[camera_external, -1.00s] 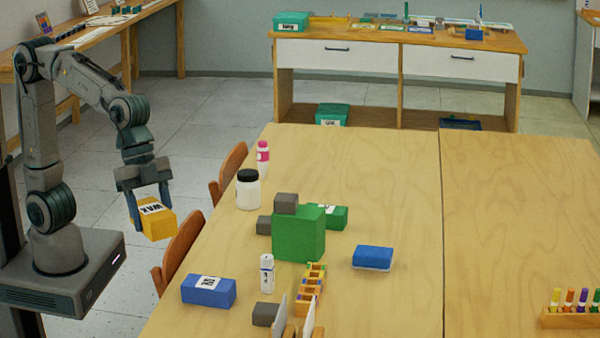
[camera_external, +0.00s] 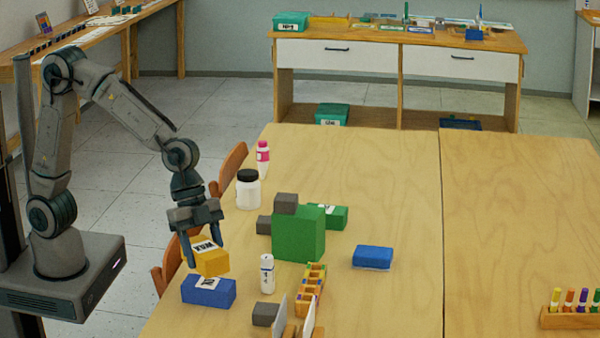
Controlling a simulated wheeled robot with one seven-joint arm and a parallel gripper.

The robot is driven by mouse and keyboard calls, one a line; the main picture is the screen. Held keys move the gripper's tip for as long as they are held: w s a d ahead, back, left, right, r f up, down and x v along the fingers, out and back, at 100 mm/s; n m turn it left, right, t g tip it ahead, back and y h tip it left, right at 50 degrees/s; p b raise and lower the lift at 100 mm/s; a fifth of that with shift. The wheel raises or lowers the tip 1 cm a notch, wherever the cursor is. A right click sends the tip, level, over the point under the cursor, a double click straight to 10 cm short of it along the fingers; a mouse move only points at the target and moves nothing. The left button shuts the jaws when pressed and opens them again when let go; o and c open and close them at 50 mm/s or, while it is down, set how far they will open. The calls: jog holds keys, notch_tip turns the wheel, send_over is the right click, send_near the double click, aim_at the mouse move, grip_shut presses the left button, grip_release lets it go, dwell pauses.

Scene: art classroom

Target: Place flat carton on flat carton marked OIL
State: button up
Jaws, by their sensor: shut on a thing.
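My gripper (camera_external: 203,252) is shut on a yellow flat carton (camera_external: 212,262) with a white label reading WAX. The carton is held slightly tilted, close above the blue flat carton (camera_external: 200,293). The blue carton lies on the table near its left edge and has a white label on top, partly covered by the yellow carton. Its lettering is too small to read surely. I cannot tell whether the two cartons touch.
A white bottle (camera_external: 267,275) stands just right of the blue carton. A black-lidded jar (camera_external: 248,190), a large green block (camera_external: 299,235), grey blocks and a wooden rack (camera_external: 312,288) are nearby. The right of the table (camera_external: 520,210) is mostly clear.

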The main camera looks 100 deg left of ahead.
aim_at(208, 282)
jog(key=shift+w+a+f, duration=0.15)
jog(key=shift+f, duration=0.05)
jog(key=shift+f+b, duration=0.3)
jog(key=shift+f, duration=1.6)
jog(key=shift+f, duration=0.2)
jog(key=o, duration=1.1)
jog(key=shift+c, duration=0.2)
